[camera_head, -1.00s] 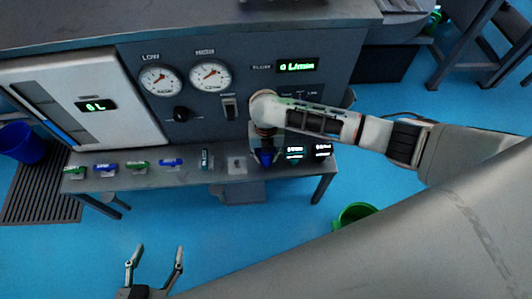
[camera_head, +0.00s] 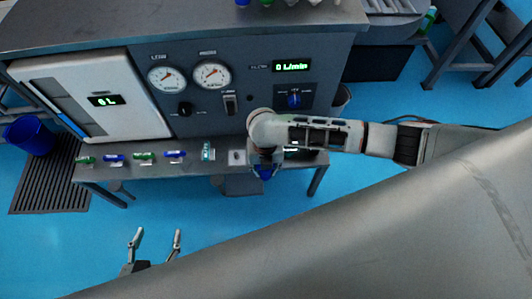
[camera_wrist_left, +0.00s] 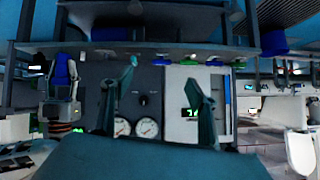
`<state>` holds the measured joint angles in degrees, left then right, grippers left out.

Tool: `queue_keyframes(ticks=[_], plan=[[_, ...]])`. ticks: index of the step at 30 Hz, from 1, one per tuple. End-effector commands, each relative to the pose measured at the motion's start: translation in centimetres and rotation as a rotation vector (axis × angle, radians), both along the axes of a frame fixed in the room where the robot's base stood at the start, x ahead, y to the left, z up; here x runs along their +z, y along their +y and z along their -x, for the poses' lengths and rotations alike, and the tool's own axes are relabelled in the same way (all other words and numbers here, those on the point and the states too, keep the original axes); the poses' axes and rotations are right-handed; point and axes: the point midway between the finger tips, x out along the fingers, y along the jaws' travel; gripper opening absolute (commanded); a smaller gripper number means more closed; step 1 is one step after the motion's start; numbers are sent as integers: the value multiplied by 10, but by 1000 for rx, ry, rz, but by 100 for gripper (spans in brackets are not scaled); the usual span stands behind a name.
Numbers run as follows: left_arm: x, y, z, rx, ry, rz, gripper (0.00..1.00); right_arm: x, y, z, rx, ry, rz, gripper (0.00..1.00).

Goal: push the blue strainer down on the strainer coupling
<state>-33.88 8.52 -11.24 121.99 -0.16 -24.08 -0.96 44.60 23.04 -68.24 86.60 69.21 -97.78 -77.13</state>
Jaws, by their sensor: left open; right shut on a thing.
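The blue strainer (camera_head: 264,173) is at the right end of the narrow bench, low in my right gripper (camera_head: 266,167), which is shut on it. In the left wrist view, which appears upside down, a blue piece (camera_wrist_left: 62,70) shows at my right arm's end. The gripper and wrist cover much of the strainer. I cannot make out the strainer coupling or tell whether the strainer touches it. My left gripper (camera_head: 158,232) is open and empty in front of the bench, over the floor; its spread fingers also show in the left wrist view (camera_wrist_left: 151,86).
The narrow bench (camera_head: 188,171) carries several small blue and green pieces and a teal piece (camera_head: 207,152). Behind it stands a panel with two gauges (camera_head: 212,74), a blue knob (camera_head: 294,101) and a flow display (camera_head: 292,66). The floor in front is clear.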

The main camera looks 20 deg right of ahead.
Motion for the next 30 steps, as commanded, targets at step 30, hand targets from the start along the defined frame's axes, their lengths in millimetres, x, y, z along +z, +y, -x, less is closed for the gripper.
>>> queue_keyframes(ticks=[30], plan=[[14,6,1,11,2,-10,59,12,23,77,-1,-4,0,12]])
